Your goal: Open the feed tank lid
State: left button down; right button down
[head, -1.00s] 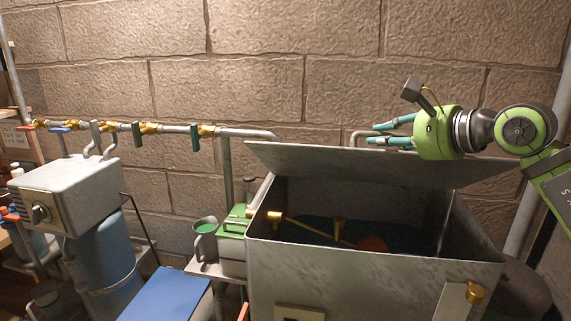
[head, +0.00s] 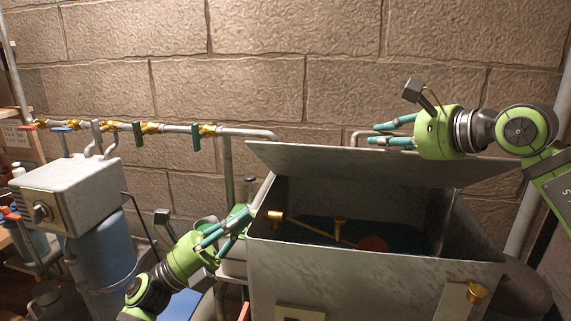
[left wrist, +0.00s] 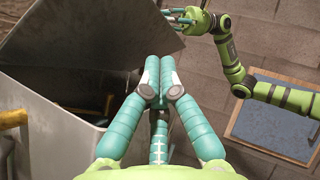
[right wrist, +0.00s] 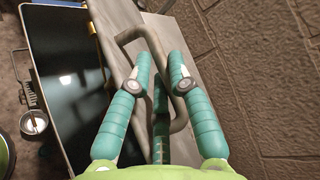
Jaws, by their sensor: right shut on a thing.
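The feed tank (head: 360,275) is a grey metal box at centre right in the head view, its top open. Its flat grey lid (head: 320,162) stands raised and tilted along the back, showing the inside. My right gripper (head: 378,133) is at the lid's upper edge, shut on the bent grey lid handle (right wrist: 138,36), which passes between its fingers in the right wrist view. My left gripper (head: 247,217) is beside the tank's upper left corner. Its fingertips meet with nothing seen between them in the left wrist view (left wrist: 160,65). Whether it touches the tank is unclear.
Inside the tank are a brass rod with fittings (head: 340,228) and a reddish disc (head: 373,244). A grey box with a knob (head: 75,190) stands left above a blue drum (head: 100,245). A pipe with valves (head: 180,129) runs along the stone wall behind.

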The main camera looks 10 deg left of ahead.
pick_arm(q)
jog(key=w+a+r+x, duration=0.1)
jog(key=a+x, duration=0.1)
jog(key=x, duration=1)
jog(key=shift+w+d+r, duration=0.15)
jog(key=shift+d+r, duration=0.1)
jog(key=shift+r, duration=0.25)
